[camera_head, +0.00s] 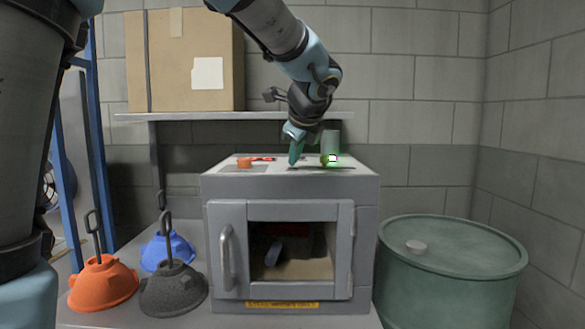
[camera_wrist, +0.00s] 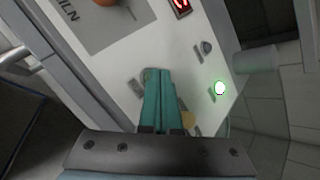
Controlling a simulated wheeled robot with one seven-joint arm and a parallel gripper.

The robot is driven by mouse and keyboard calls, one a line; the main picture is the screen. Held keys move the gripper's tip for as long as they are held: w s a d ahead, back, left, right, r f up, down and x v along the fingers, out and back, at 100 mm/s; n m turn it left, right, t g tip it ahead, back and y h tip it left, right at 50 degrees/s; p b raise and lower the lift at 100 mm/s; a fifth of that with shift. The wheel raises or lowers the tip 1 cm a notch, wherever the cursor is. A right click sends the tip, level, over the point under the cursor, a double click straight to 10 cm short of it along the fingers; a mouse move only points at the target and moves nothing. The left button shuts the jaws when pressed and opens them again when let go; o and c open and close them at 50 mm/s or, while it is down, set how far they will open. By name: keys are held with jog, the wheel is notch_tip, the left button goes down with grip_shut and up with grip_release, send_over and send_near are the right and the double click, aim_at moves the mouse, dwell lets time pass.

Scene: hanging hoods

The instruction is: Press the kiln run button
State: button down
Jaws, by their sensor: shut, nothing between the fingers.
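The kiln (camera_head: 283,185) is a grey box with a windowed door, standing on the bench. Its sloped white top panel carries an orange knob or button (camera_wrist: 105,2), a red lit display (camera_wrist: 180,6), a dark knob (camera_wrist: 206,47) and a round light glowing white-green (camera_wrist: 219,88). The lit light also shows in the head view (camera_head: 332,158). My gripper (camera_head: 293,162) is shut and empty, pointing down at the panel. In the wrist view its teal fingertips (camera_wrist: 158,72) cover part of a small round greyish control. I cannot tell whether they touch it, or which control is the run button.
A yellow piece (camera_wrist: 188,118) is partly hidden beside my fingers. Orange (camera_head: 103,283), grey (camera_head: 173,289) and blue (camera_head: 168,250) hoods stand left of the kiln. A green drum (camera_head: 450,270) stands right. A shelf (camera_head: 230,116) with a cardboard box (camera_head: 185,60) is behind.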

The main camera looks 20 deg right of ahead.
aim_at(295, 170)
dwell(0.4)
jog(key=shift+r+p, duration=0.7)
jog(key=shift+p, duration=0.1)
notch_tip(295, 170, up, 5)
jog(key=p, duration=0.4)
jog(key=shift+p, duration=0.3)
dwell(0.4)
